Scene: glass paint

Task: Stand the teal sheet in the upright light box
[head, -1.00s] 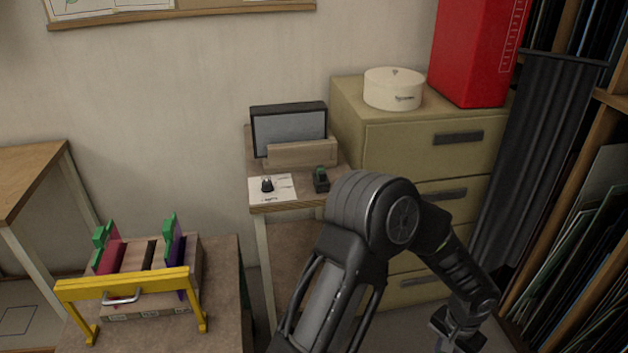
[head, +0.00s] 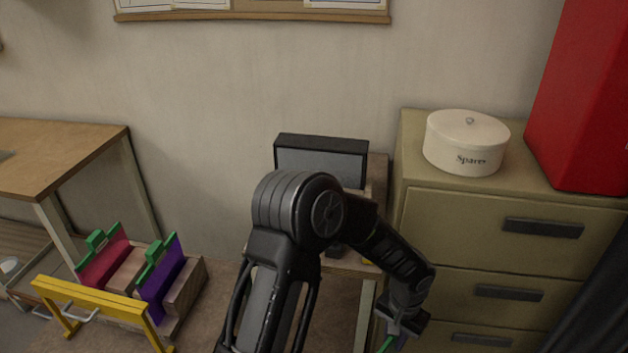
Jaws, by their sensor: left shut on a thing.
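The upright light box (head: 320,158) is a dark-framed grey panel on a small table against the wall. My arm hides its lower right part and most of its wooden front ledge. My left gripper (head: 391,338) is at the bottom edge, to the right of and nearer than the light box. It is shut on a green grip (head: 388,344), like the green grips on the racked sheets. The teal sheet itself cannot be made out; anything below the grip is out of frame. My right gripper is not in view.
A wooden rack (head: 183,290) at lower left holds a crimson sheet (head: 103,262) and a purple sheet (head: 164,280), behind a yellow bar (head: 90,300). A drawer cabinet (head: 470,235) stands right of the small table, carrying a round white tin (head: 465,143) and a red box (head: 590,100).

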